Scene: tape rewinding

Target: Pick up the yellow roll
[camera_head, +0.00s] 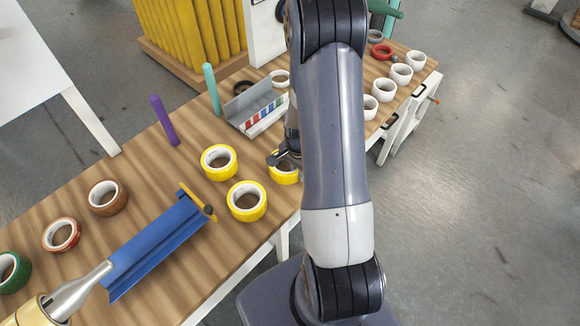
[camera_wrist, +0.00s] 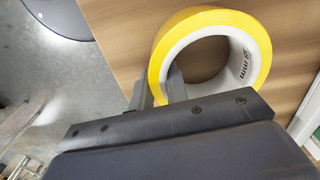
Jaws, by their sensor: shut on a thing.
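Three yellow rolls of tape with white cores are on the wooden workbench (camera_head: 158,218). One yellow roll (camera_head: 285,178) is at my gripper (camera_head: 281,159), partly hidden behind my arm. In the wrist view my gripper (camera_wrist: 160,88) is shut on the wall of this yellow roll (camera_wrist: 250,30), with one finger inside the ring and one outside. I cannot tell whether the roll touches the bench. The other two, a front yellow roll (camera_head: 246,201) and a back yellow roll (camera_head: 219,162), lie to the left of my gripper.
A blue tool (camera_head: 152,248) lies left of the yellow rolls, with brown rolls (camera_head: 108,198) behind it. Purple (camera_head: 164,120) and teal (camera_head: 211,90) posts stand upright behind. A grey tray (camera_head: 254,107) is beyond my gripper. White rolls (camera_head: 383,89) line the right end.

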